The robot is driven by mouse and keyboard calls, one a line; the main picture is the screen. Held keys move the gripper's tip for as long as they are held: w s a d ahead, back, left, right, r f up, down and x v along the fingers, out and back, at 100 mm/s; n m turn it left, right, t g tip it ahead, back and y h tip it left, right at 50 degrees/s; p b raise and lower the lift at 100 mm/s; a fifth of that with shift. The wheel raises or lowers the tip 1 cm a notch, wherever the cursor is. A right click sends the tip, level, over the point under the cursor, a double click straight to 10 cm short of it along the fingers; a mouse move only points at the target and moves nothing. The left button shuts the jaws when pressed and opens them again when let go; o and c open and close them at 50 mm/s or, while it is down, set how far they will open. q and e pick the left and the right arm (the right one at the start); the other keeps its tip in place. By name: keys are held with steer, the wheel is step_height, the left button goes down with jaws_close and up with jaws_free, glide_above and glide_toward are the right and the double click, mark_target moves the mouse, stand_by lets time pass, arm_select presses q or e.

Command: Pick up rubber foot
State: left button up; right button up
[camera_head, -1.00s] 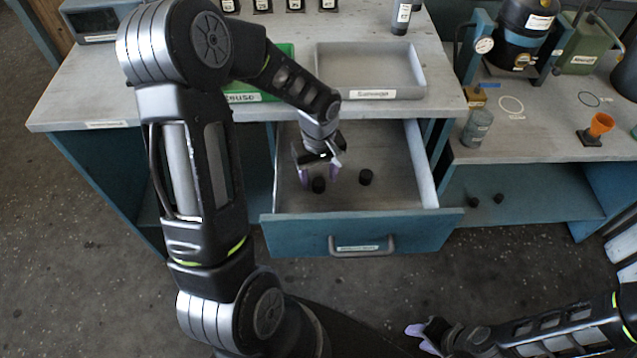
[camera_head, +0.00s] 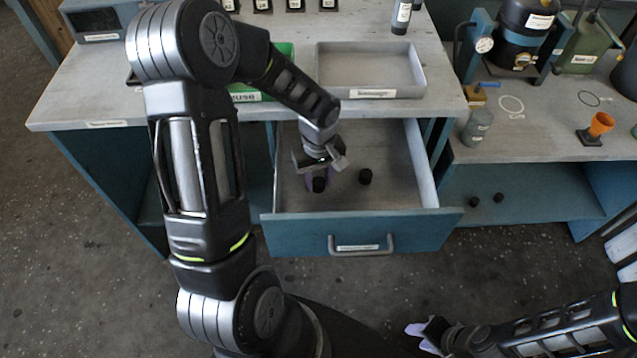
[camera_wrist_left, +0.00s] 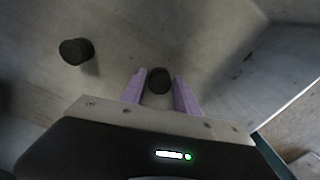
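Two small black rubber feet lie in the open drawer. One rubber foot (camera_head: 319,185) is at my left gripper (camera_head: 319,178), and the other rubber foot (camera_head: 365,176) lies to its right. In the left wrist view, the near foot (camera_wrist_left: 159,81) sits between the two purple fingertips of my left gripper (camera_wrist_left: 160,88), with a small gap visible on each side. The other foot (camera_wrist_left: 76,51) is at upper left there. My left gripper is open and low in the drawer. My right gripper (camera_head: 422,333) is at the bottom right, away from the drawer; its finger gap is unclear.
The drawer (camera_head: 410,170) is pulled out, with walls around the gripper. Above it on the bench stand a grey tray (camera_head: 420,75) and a green tray (camera_head: 285,60). Two more black pieces (camera_head: 486,200) lie on the lower shelf at right.

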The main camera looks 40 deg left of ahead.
mark_target(319, 181)
arm_select(q)
jaws_close()
steer(key=shift+r, duration=0.2)
stand_by(0.3)
step_height(319, 181, up, 18)
steer(key=shift+f, duration=0.15)
stand_by(0.3)
stand_by(0.5)
